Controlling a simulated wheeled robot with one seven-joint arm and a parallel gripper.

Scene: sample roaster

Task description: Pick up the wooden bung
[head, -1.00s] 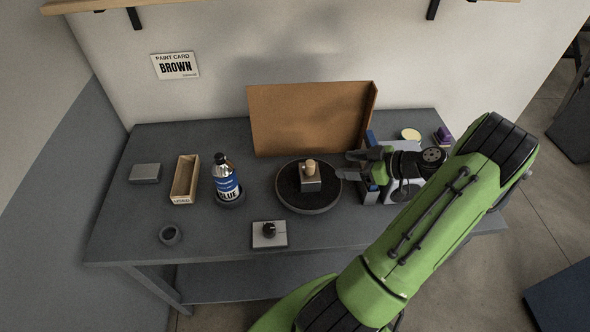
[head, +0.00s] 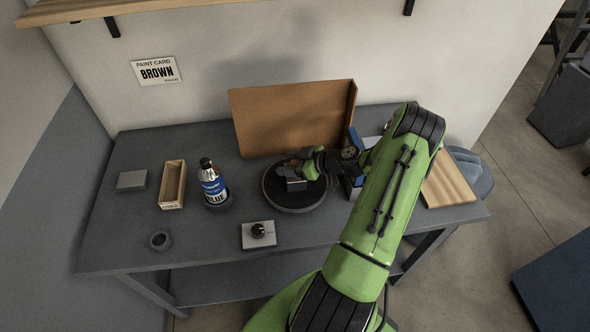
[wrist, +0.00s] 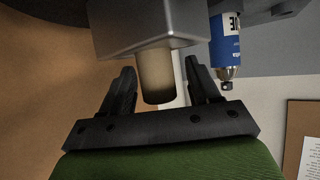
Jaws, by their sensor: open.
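The wooden bung (wrist: 156,80) is a short pale wooden cylinder seated in a grey metal block (wrist: 150,30). In the wrist view, which looks upside down, it sits between the two dark fingers of my gripper (wrist: 161,85), with a visible gap to each side. The fingers are open and apart from it. In the head view the block (head: 296,184) is on the round dark turntable (head: 297,207), and my gripper (head: 287,166) is at its top. The bung is mostly hidden there by my gripper.
A blue-labelled bottle (head: 213,186) stands left of the turntable. A wooden tray (head: 173,184), a grey block (head: 132,181), a small ring (head: 161,240) and a knob box (head: 259,235) are also on the table. A brown panel (head: 290,120) stands close behind.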

